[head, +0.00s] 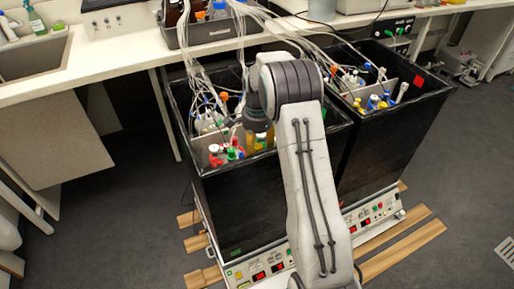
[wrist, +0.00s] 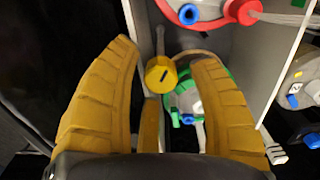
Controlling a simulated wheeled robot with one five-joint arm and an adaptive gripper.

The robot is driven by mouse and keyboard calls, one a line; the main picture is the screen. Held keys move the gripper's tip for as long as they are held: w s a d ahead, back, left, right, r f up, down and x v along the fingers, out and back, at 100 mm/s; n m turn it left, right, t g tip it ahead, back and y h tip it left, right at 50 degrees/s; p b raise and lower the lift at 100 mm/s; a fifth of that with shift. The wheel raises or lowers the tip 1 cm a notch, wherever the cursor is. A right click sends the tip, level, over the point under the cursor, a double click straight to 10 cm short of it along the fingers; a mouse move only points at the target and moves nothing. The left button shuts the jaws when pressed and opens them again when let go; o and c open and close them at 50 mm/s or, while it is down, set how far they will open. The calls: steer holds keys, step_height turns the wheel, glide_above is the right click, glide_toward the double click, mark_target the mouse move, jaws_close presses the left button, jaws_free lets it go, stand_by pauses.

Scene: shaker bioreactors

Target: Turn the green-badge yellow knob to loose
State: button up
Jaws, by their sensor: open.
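The yellow knob (wrist: 160,75) has a dark slot-like mark on its face and shows between my gripper's two fingers in the wrist view. My gripper (wrist: 164,52) is open, with ochre fingers on either side of the knob. I cannot tell whether either finger touches it. A green-ringed vessel top (wrist: 183,101) with blue caps lies just right of the knob, partly behind the right finger. In the head view my gripper (head: 259,139) reaches down into the left black box (head: 236,200), which has a small green badge (head: 236,252) low on its front. My wrist hides the knob there.
Pale partition walls (wrist: 285,60) close in on the right. A red-ringed top with a blue cap (wrist: 188,14) and red cap (wrist: 243,11) sits beyond the fingers. Tubes hang into the box.

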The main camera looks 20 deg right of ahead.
steer(key=shift+f, duration=0.5)
steer(key=shift+o, duration=0.2)
jaws_close()
